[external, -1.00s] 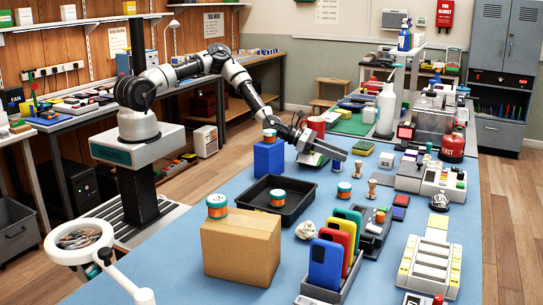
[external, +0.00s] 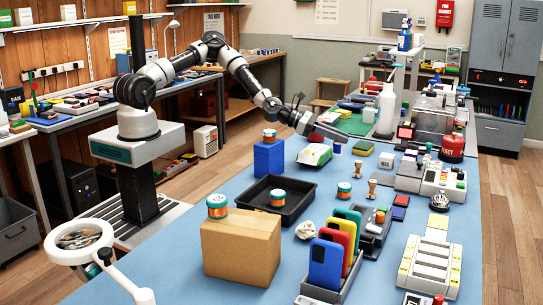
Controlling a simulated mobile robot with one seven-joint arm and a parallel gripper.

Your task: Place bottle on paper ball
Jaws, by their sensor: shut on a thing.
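The crumpled whitish paper ball (external: 305,230) lies on the blue table, between the cardboard box and the rack of phones. My gripper (external: 339,140) is at the far left part of the table, well beyond the paper ball. The fingers are partly hidden by the gripper body.
A cardboard box (external: 240,250) with a banded jar on top, a black tray (external: 275,199), a blue block (external: 268,158) and a phone rack (external: 330,275) stand around the paper ball. Blue surface is bare right of the tray.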

